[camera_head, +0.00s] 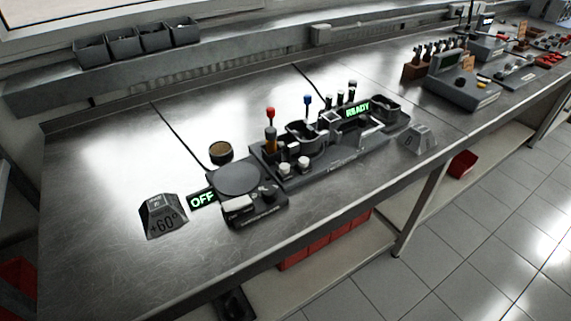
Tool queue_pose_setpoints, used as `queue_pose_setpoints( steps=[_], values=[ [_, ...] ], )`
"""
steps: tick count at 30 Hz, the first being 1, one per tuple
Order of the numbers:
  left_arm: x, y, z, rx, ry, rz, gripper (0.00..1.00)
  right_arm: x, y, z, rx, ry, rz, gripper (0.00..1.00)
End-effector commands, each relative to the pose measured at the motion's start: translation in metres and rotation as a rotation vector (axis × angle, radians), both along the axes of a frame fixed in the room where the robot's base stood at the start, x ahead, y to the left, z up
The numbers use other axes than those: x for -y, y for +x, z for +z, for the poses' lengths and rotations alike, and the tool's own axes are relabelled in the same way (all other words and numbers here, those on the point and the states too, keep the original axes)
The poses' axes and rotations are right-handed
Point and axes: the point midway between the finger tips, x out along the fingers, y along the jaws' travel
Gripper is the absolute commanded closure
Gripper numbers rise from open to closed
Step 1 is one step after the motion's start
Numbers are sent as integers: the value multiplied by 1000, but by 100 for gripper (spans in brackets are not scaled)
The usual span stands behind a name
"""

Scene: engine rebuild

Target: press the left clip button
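A dark fixture (345,157) stands on the steel workbench, with a green "READY" display (358,109). Two white-topped knobs, a left one (285,170) and a right one (303,163), stand at its front left end. A device with a round grey plate (238,179) is beside it to the left, with a pale pad (238,205) at its front and a green "OFF" display (202,200). I cannot tell which of these parts is the left clip button; no label for it is readable. Neither of my grippers is in view.
A block marked "+60°" (163,217) is at the front left, and another grey block (418,139) is right of the fixture. A round cup (221,152) stands behind the plate. Red and blue handles rise from the fixture. The bench's left part (100,170) is clear.

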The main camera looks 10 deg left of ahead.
Motion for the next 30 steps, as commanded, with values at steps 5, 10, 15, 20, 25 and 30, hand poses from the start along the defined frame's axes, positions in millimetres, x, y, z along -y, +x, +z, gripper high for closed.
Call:
queue_pose_setpoints(
  steps=[5, 10, 15, 20, 25, 30],
  values=[
    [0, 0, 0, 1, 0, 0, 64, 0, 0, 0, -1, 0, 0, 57],
    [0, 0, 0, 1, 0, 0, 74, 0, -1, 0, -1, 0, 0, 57],
    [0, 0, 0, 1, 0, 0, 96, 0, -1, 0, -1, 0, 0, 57],
    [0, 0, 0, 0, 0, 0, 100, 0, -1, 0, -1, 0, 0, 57],
    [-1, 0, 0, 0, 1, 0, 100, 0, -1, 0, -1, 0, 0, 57],
    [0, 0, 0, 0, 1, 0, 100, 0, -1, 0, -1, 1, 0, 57]
  ],
)
